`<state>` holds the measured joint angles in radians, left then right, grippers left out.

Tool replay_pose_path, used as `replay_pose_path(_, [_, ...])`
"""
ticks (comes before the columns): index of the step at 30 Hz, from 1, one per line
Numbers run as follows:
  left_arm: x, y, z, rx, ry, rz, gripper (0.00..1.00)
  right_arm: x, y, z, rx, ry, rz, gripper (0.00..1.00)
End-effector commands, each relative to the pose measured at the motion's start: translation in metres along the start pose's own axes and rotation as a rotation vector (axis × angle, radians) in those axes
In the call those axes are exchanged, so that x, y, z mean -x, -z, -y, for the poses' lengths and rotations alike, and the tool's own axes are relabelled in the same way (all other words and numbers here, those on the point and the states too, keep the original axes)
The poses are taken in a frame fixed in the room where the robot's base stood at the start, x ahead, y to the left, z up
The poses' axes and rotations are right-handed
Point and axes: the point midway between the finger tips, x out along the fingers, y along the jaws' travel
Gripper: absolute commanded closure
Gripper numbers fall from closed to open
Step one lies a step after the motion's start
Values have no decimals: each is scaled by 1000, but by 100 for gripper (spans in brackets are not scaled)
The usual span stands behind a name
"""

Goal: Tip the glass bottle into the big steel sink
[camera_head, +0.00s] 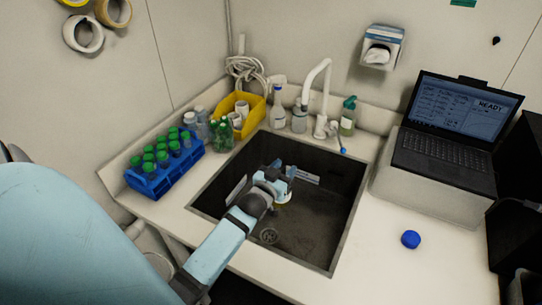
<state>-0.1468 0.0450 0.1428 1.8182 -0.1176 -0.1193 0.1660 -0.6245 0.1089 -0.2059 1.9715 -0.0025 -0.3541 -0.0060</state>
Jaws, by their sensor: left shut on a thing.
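The big steel sink (318,240) is set into the white counter, with a drain in its floor. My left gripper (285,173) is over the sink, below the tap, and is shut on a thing. That thing is mostly hidden by the gripper and wrist; I take it to be the glass bottle. A small yellowish patch (280,205) shows just under the gripper. How far the bottle is tilted I cannot tell. My right gripper is not in view.
A blue rack (165,178) of green-capped tubes and a yellow bin (252,118) stand left of the sink. Several bottles and a white tap (318,85) line its back edge. A laptop (455,135) and a blue round object (410,239) are at the right.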

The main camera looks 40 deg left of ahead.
Motion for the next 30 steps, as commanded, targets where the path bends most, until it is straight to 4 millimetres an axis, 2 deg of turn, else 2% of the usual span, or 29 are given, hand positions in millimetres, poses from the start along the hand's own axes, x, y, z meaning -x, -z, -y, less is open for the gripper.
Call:
replay_pose_path(1, [-10, -2, 17, 3, 20, -3, 100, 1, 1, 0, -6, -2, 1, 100])
replay_pose_path(3, [-19, -6, 35, 7, 42, -6, 100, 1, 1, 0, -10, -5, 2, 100])
replay_pose_path(6, [-27, -10, 50, 12, 62, -9, 100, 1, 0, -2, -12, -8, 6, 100])
replay_pose_path(9, [-29, -13, 55, 5, 71, -8, 100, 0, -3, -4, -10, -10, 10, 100])
replay_pose_path(14, [-30, -19, 48, -53, 71, -3, 100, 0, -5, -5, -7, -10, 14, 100])
replay_pose_path(23, [-33, -40, 23, -240, 70, 10, 100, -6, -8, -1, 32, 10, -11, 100])
replay_pose_path(30, [-35, -54, 4, -394, 71, 21, 100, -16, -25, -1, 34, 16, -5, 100])
